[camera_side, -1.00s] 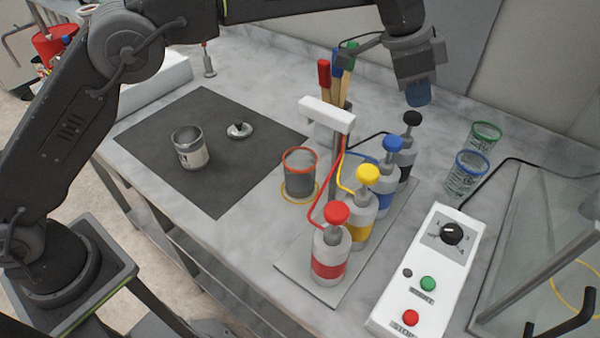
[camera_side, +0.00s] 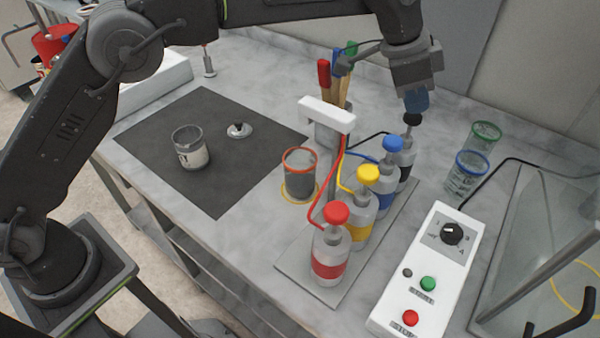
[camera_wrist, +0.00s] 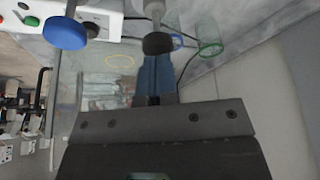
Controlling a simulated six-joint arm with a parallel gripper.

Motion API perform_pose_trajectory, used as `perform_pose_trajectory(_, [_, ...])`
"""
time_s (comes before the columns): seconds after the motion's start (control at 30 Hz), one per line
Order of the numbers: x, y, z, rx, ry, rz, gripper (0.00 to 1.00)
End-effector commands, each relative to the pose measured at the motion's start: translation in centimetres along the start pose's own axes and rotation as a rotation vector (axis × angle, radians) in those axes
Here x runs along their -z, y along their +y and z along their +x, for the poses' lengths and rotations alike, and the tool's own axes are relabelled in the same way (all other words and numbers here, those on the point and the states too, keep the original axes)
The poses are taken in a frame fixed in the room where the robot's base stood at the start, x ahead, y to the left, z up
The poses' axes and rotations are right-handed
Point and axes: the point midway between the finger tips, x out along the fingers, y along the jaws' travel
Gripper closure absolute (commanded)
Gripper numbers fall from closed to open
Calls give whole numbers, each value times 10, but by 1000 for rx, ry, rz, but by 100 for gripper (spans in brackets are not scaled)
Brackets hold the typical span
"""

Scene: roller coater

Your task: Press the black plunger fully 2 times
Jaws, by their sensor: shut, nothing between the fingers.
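The black plunger (camera_side: 411,119) tops the dark-banded pump bottle (camera_side: 405,158), the farthest in a row of bottles. My gripper (camera_side: 416,104) is shut and empty, pointing down, with its blue fingertips right above the plunger and seeming to touch its top. The plunger stands up on its stem, with a gap between cap and bottle. In the wrist view the black plunger (camera_wrist: 158,43) lies at the tips of my shut blue fingers (camera_wrist: 157,68).
The blue plunger (camera_side: 393,144), yellow plunger (camera_side: 368,174) and red plunger (camera_side: 336,212) stand nearer in the row. Brushes (camera_side: 337,70) rise behind the white dispenser head (camera_side: 327,115). Two glass cups (camera_side: 467,171) stand right of the bottles, and a control box (camera_side: 425,275) lies in front.

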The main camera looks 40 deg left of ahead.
Motion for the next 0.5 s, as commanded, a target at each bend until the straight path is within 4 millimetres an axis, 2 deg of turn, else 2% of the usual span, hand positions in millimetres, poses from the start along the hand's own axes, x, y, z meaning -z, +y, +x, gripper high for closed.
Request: perform_pose_trajectory(0.5, [-7,0,17,-1,-1,1,100])
